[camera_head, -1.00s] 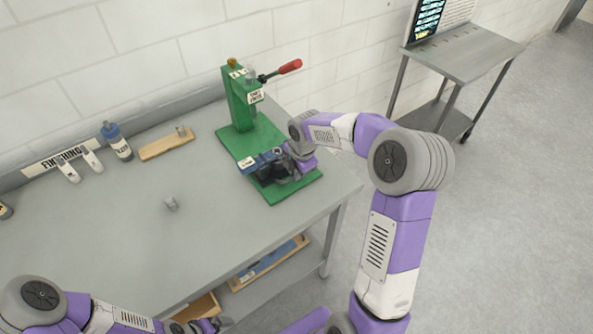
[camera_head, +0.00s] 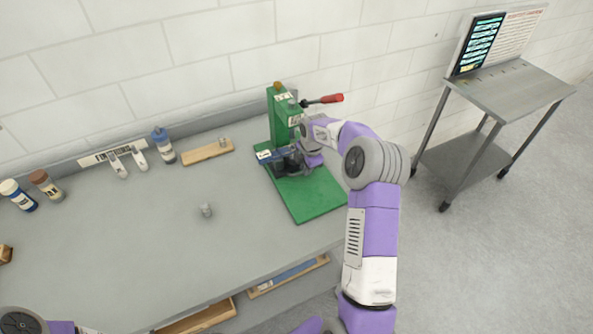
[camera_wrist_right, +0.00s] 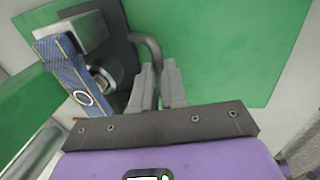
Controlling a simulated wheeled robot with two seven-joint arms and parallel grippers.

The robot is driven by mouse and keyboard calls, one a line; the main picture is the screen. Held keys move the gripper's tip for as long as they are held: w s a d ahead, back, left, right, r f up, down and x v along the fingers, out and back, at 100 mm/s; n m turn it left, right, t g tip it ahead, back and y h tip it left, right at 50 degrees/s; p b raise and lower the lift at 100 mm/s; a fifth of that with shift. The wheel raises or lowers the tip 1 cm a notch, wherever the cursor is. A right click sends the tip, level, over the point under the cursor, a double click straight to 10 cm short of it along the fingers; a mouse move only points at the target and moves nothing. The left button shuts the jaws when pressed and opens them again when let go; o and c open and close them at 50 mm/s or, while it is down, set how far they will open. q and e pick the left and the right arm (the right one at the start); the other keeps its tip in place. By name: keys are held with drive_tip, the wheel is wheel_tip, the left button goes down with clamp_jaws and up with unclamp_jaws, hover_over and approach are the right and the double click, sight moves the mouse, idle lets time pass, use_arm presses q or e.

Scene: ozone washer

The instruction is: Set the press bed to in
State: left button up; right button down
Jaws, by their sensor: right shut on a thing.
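The green press (camera_head: 281,115) stands at the back right of the bench, with a green base plate (camera_head: 315,200) in front of its column. The press bed (camera_head: 284,166) is a dark sliding carriage with a blue patterned piece (camera_head: 268,155) on its left side. The bed sits at the rear of the base plate, close under the column. My right gripper (camera_head: 304,164) is at the bed's right side. In the right wrist view its fingers (camera_wrist_right: 160,85) are shut on the bed's grey bent handle (camera_wrist_right: 152,47). My left gripper is out of view.
A red-tipped lever (camera_head: 325,99) sticks out right of the press top. A wooden block (camera_head: 207,150) and bottles (camera_head: 163,147) line the back. A cart with a screen (camera_head: 510,90) stands right.

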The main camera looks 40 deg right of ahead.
drive_tip(key=shift+w+r, duration=0.15)
drive_tip(key=c, duration=1.6)
unclamp_jaws()
drive_tip(key=o, duration=0.4)
drive_tip(key=shift+w, duration=0.15)
drive_tip(key=shift+o, duration=0.2)
wheel_tip(320, 180, up, 7)
drive_tip(key=s, duration=0.1)
drive_tip(key=shift+s+r, duration=0.15)
drive_tip(key=shift+s, duration=0.2)
drive_tip(key=shift+a, duration=0.1)
